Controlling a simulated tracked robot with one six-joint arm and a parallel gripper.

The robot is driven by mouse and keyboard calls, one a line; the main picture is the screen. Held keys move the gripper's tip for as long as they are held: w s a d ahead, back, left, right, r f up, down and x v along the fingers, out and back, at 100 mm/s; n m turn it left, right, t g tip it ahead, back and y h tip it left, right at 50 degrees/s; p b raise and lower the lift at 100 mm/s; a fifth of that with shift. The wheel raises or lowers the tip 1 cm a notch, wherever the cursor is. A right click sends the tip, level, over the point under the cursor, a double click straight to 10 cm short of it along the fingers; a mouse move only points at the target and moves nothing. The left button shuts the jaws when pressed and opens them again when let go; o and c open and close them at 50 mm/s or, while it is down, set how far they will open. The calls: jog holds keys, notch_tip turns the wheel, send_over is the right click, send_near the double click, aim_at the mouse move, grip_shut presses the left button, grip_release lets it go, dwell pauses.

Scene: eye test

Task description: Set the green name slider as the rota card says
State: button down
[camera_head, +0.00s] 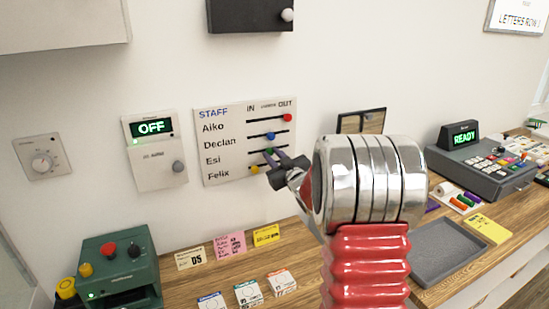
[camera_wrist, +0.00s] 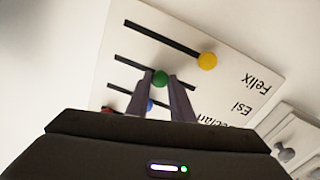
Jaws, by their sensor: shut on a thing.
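The white STAFF board (camera_head: 222,178) on the wall lists Aiko, Declan, Esi and Felix, with IN at left and OUT at right. The green knob (camera_head: 269,151) is on Esi's row, near the middle of its slot. It also shows in the wrist view (camera_wrist: 160,77), between my fingertips. My gripper (camera_head: 271,156) is shut on it and hides part of that row. Above, the red knob (camera_head: 288,118) is at OUT and the blue knob (camera_head: 270,136) is near the middle. Below, the yellow knob (camera_head: 254,169) is at IN. I cannot tell which paper is the rota card.
Cream (camera_head: 190,258), pink (camera_head: 230,245) and yellow (camera_head: 266,235) cards stand on the desk, their small writing unreadable. A green machine (camera_head: 120,268) is at left. A grey tray (camera_head: 418,287) and a READY terminal (camera_head: 480,160) are at right. An OFF panel (camera_head: 155,150) hangs left of the board.

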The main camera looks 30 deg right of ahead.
jog(key=shift+d, duration=0.3)
jog(key=c, duration=1.5)
grip_release()
jog(key=shift+c, duration=0.2)
